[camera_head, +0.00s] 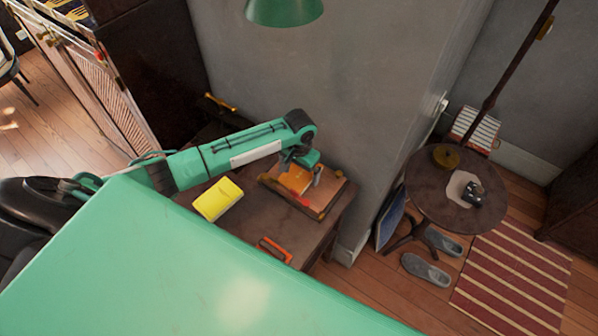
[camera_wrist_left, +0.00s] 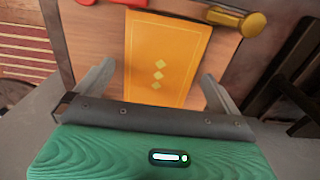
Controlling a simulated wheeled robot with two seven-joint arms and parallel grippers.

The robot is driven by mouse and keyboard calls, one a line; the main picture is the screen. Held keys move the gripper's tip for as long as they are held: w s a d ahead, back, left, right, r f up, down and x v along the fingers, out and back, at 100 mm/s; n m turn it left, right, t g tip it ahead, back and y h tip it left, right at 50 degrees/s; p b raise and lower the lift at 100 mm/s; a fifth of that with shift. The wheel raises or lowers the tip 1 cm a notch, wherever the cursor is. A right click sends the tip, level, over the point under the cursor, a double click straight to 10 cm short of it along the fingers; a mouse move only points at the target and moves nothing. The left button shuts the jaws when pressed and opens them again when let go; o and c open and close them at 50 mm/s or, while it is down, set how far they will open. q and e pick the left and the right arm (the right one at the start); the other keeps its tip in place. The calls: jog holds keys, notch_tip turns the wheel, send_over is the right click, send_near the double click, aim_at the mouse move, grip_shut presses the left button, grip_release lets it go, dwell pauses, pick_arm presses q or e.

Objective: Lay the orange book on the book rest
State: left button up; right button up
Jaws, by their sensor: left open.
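The orange book (camera_head: 297,179) lies on the brown wooden book rest (camera_head: 329,193) on the desk. In the left wrist view the orange book (camera_wrist_left: 166,58), with small yellow diamonds on its cover, lies flat against the bare board of the book rest (camera_wrist_left: 92,45). One end of the book is near the ledge, where a red piece and a brass knob show. My left gripper (camera_head: 303,172) is over the book rest. In the left wrist view its fingers (camera_wrist_left: 156,88) are spread, one on each side of the book, with gaps between. My right gripper is not in view.
A yellow block (camera_head: 218,199) and an orange-framed item (camera_head: 275,249) are on the dark desk (camera_head: 240,238). A grey wall (camera_head: 300,80) rises behind the desk, and a green lamp shade (camera_head: 284,10) hangs above. A round table (camera_head: 430,195) stands to the right.

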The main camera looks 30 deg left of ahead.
aim_at(299, 175)
pick_arm(q)
notch_tip(299, 175, up, 11)
jog(key=b, duration=0.1)
jog(key=shift+s+f, duration=0.1)
jog(key=shift+f, duration=0.05)
dwell(0.5)
